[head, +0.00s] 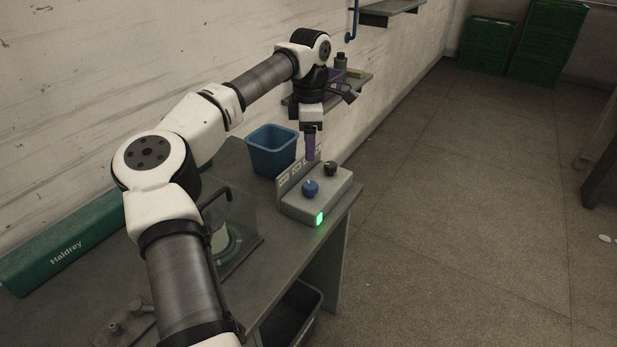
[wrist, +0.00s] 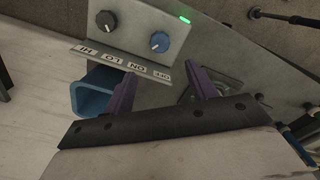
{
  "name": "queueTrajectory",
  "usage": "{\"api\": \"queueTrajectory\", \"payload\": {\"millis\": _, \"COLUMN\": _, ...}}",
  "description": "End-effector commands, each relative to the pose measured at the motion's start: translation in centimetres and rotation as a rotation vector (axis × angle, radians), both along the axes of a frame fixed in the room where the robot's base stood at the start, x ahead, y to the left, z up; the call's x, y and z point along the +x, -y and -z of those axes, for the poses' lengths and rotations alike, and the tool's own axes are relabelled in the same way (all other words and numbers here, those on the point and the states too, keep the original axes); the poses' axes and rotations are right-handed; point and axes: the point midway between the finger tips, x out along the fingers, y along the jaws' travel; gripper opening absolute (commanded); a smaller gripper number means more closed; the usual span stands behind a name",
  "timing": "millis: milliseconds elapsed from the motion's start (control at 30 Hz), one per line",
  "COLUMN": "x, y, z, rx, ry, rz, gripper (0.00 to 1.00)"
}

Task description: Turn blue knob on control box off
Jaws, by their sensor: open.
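The grey control box (head: 329,202) sits on the bench near its right end. Its blue knob (head: 310,187) is on the near side, and a black knob (head: 330,168) is behind it. A green light (head: 320,218) glows on its front. In the wrist view the blue knob (wrist: 160,41) has a pale pointer mark, and a label strip (wrist: 120,62) reads HI, LO, ON, OFF. My gripper (head: 310,150), with purple fingers, points down above the back of the box. In the wrist view my open fingers (wrist: 162,92) are apart and empty, short of the blue knob.
A blue bin (head: 272,150) stands behind the box by the wall. A clear guard (head: 235,235) is left of the box. A wall shelf (head: 345,88) with small items is behind my gripper. Open floor lies to the right.

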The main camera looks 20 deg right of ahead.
Motion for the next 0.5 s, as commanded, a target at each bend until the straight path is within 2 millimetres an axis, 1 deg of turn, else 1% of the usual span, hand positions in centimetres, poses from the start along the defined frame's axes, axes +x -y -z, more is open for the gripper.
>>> {"api": "queueTrajectory", "payload": {"millis": 33, "x": -0.1, "y": 0.0, "z": 1.0, "rx": 0.001, "ry": -0.005, "rz": 0.001, "gripper": 0.57}}
{"api": "queueTrajectory", "payload": {"millis": 300, "x": -0.2, "y": 0.0, "z": 6.8, "rx": -0.002, "ry": -0.006, "rz": 0.001, "gripper": 0.57}}
{"api": "queueTrajectory", "payload": {"millis": 400, "x": -0.2, "y": 0.1, "z": 8.6, "rx": -0.004, "ry": -0.005, "rz": 0.002, "gripper": 0.57}}
{"api": "queueTrajectory", "payload": {"millis": 500, "x": -0.1, "y": 0.1, "z": 10.0, "rx": -0.004, "ry": -0.003, "rz": 0.001, "gripper": 0.57}}
